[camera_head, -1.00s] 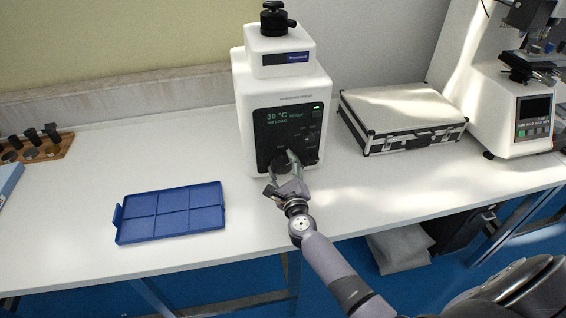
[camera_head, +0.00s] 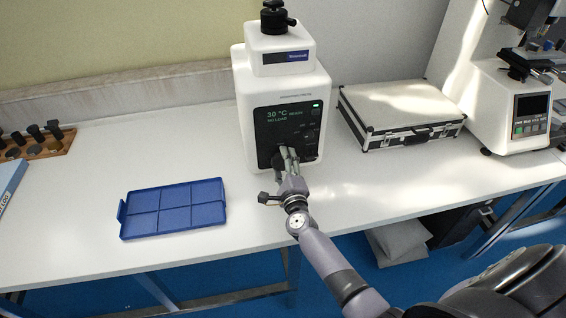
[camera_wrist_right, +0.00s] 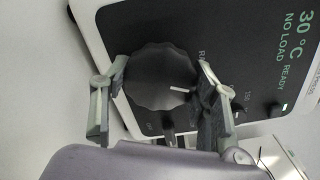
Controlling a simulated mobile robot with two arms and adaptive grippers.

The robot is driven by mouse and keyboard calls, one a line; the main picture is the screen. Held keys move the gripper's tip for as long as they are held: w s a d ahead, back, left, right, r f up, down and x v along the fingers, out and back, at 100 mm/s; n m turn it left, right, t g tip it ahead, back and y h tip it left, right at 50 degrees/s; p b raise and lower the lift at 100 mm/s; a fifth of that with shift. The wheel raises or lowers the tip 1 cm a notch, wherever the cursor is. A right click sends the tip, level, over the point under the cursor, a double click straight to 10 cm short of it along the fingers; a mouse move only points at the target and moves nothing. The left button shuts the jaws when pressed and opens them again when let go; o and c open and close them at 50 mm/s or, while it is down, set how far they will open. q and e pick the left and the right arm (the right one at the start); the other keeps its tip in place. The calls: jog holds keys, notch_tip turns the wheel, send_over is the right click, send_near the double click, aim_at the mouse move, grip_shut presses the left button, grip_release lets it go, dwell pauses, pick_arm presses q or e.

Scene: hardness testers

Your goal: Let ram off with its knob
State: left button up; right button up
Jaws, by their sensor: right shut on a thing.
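The white tester (camera_head: 284,85) stands on the bench with a black front panel. Its lit display reads 30 °C, READY and NO LOAD, also legible in the right wrist view (camera_wrist_right: 295,45). The ram's knob is a large black scalloped knob (camera_wrist_right: 160,85) low on the panel, with a white pointer line. My right gripper (camera_head: 288,155) is at the knob, its fingers on either side and closed on it. In the head view the fingers partly hide the knob. My left gripper is out of view.
A blue compartmented tray (camera_head: 174,208) lies left of the tester. A silver case (camera_head: 400,110) lies to the right, with another tester (camera_head: 505,110) beyond it. A wooden rack (camera_head: 38,148) stands far left. Bare bench lies between tray and tester.

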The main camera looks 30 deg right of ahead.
jog(key=o, duration=1.2)
jog(key=shift+c, duration=0.2)
jog(key=v, duration=1.2)
jog(key=shift+a, duration=0.1)
